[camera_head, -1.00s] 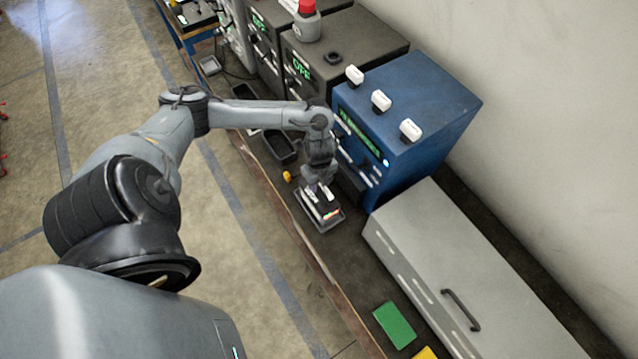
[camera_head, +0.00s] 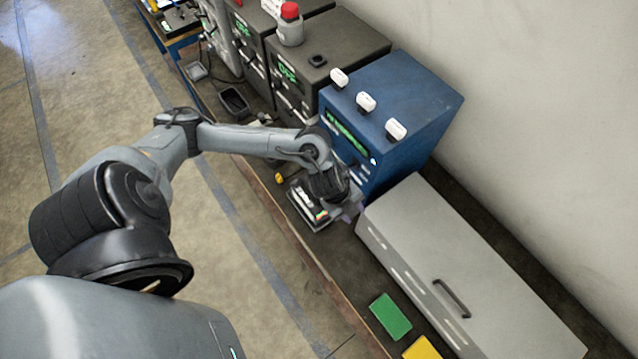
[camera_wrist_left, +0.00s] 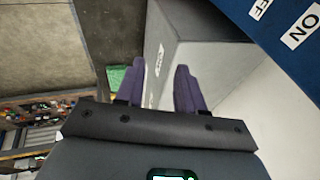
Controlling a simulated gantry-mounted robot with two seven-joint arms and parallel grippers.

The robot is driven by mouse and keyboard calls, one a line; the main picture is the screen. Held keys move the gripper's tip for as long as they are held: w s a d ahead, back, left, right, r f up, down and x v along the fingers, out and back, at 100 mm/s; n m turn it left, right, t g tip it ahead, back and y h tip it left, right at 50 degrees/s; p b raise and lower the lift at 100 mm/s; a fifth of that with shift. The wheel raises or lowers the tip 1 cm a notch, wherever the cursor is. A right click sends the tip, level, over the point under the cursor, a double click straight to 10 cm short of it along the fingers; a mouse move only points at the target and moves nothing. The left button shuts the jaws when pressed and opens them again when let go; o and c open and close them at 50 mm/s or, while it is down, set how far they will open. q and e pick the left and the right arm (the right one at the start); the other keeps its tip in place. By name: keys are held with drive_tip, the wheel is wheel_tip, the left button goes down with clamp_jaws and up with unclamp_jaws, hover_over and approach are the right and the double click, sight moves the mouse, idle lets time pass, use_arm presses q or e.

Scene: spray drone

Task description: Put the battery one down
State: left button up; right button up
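The battery one (camera_head: 306,199), a dark block with white markings and small coloured lights, lies in a shallow dark tray on the bench. My left wrist partly covers it in the head view. My left gripper (camera_head: 352,209) is just to the right of the tray, near the front of the blue unit. In the left wrist view, its purple fingers (camera_wrist_left: 160,82) stand apart with nothing held between them. My right gripper is not in view.
The blue unit (camera_head: 425,95) with white knobs and the grey case (camera_head: 470,260) with a black handle stand behind the gripper. Green (camera_head: 391,316) and yellow (camera_head: 422,349) pads lie at the bench front. An empty dark tray (camera_head: 234,101) sits further left.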

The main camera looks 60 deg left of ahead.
use_arm(q)
drive_tip(key=s+d+r+n+t, duration=0.1)
drive_tip(key=d+r+n+t, duration=0.4)
drive_tip(key=d, duration=0.5)
drive_tip(key=s+a+n+g+y, duration=0.2)
drive_tip(key=s+a+n+g, duration=0.3)
drive_tip(key=s+n, duration=0.5)
drive_tip(key=shift+s+a+f, duration=0.15)
drive_tip(key=shift+s+a, duration=0.35)
drive_tip(key=shift+a, duration=0.4)
